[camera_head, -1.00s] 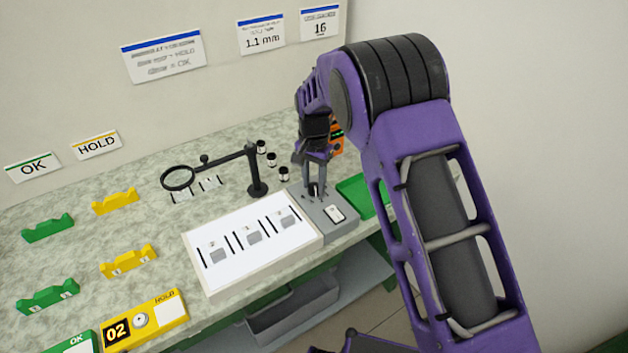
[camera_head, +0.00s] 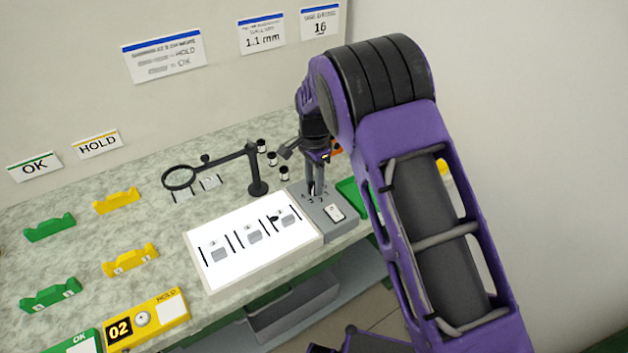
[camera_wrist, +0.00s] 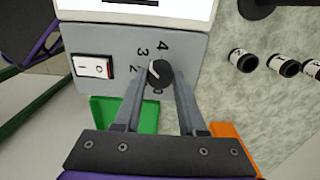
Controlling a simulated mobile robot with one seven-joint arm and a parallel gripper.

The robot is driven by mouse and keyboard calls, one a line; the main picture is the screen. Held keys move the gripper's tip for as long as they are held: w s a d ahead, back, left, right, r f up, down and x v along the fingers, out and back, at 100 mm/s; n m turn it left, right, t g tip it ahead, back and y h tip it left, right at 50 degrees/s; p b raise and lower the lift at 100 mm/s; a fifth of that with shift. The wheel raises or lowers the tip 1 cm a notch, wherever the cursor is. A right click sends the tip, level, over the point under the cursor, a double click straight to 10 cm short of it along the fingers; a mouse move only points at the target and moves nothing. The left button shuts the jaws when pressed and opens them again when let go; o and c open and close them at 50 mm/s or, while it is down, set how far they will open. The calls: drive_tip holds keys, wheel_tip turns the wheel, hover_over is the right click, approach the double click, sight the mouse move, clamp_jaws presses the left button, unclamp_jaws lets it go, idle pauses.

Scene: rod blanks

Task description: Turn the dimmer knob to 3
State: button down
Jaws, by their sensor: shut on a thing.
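The black dimmer knob (camera_wrist: 160,74) sits on a grey control box (camera_wrist: 100,45), which also shows in the head view (camera_head: 341,227). My gripper (camera_wrist: 159,84) is shut on the knob, one finger on each side. In the head view my gripper (camera_head: 314,190) reaches down onto the box, and its fingers hide most of the knob.
A white rocker switch (camera_wrist: 94,67) is beside the knob. The lit white panel (camera_head: 235,270) with several small pieces adjoins the box. A magnifier stand (camera_head: 257,188) and several small black-and-white cylinders (camera_head: 272,160) stand behind. A green tray (camera_wrist: 112,112) lies close by.

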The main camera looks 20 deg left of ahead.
drive_tip(key=shift+c, duration=2.4)
unclamp_jaws()
wheel_tip(320, 180, up, 18)
drive_tip(key=p, duration=0.1)
drive_tip(key=shift+f, duration=0.25)
